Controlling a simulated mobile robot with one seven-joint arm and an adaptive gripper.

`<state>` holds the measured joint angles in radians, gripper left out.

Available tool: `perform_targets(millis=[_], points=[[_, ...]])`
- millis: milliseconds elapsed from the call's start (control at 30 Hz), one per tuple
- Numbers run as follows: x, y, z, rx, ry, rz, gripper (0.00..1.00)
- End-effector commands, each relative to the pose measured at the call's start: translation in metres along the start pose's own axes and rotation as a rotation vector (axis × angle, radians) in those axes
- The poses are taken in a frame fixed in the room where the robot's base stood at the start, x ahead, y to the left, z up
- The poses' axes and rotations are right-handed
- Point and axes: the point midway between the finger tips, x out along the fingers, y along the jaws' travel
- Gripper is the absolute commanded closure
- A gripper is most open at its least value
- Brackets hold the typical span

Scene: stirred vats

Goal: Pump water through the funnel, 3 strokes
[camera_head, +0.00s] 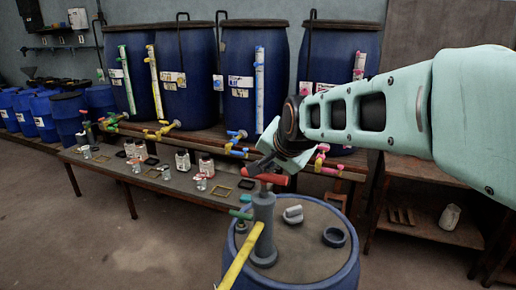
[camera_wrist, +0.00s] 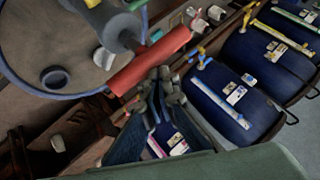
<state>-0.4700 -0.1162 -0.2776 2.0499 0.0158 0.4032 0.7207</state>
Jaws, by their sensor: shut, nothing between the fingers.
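A grey hand pump (camera_head: 264,225) stands upright on the lid of a blue drum (camera_head: 315,278), with a red bar handle (camera_head: 272,179) across its top. The handle also crosses the middle of the wrist view (camera_wrist: 148,63). My gripper (camera_head: 268,164) is at the handle, its fingers partly hidden by the wrist in the head view. In the wrist view the fingertips (camera_wrist: 160,76) are together beside the bar, with nothing between them; I cannot tell whether they touch it. A yellow spout or tube (camera_head: 241,258) runs from the pump toward the lower left. I cannot make out a funnel for certain.
A pale grey fitting (camera_head: 293,214) and a dark ring (camera_head: 334,237) lie on the lid. Behind is a low bench (camera_head: 130,177) with jars and frames. Large blue vats (camera_head: 187,95) with coloured taps line the wall. A wooden shelf (camera_head: 430,228) stands at right.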

Motion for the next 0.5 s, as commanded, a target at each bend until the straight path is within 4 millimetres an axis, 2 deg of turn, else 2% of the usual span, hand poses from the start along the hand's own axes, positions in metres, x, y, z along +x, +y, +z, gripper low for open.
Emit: perform_targets(millis=[500], points=[[0.0067, 0.0064, 0.0067, -0.001, -0.007, 0.007, 1.0]])
